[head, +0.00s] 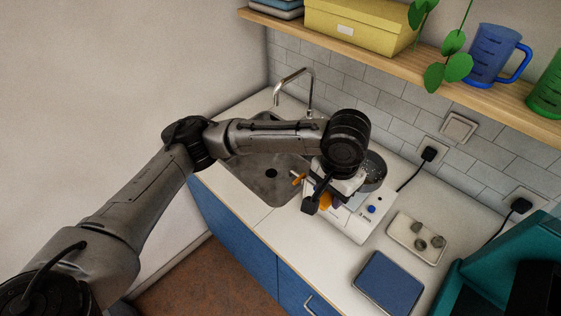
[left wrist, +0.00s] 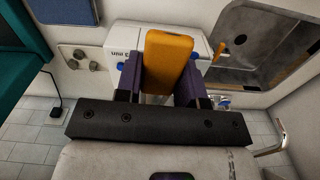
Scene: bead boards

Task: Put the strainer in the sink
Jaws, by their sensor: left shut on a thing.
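My left gripper (head: 318,200) is above the white appliance (head: 358,222) to the right of the sink. In the left wrist view, its purple fingers (left wrist: 160,85) are shut on an orange handle (left wrist: 168,60). A grey metal bowl, seemingly the strainer (head: 374,170), shows partly behind the wrist in the head view. My wrist hides where the handle and bowl meet, so I cannot tell whether the bowl touches the appliance. The grey sink (head: 255,178) is left of the gripper, partly covered by my arm; it also shows in the left wrist view (left wrist: 245,65). My right gripper is out of view.
A tap (head: 296,76) rises behind the sink. A tray with dark stones (head: 400,250), a blue board (head: 388,283) and a teal object (head: 500,245) are at the right. A shelf (head: 390,68) overhangs the back. Some counter left of the appliance is free.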

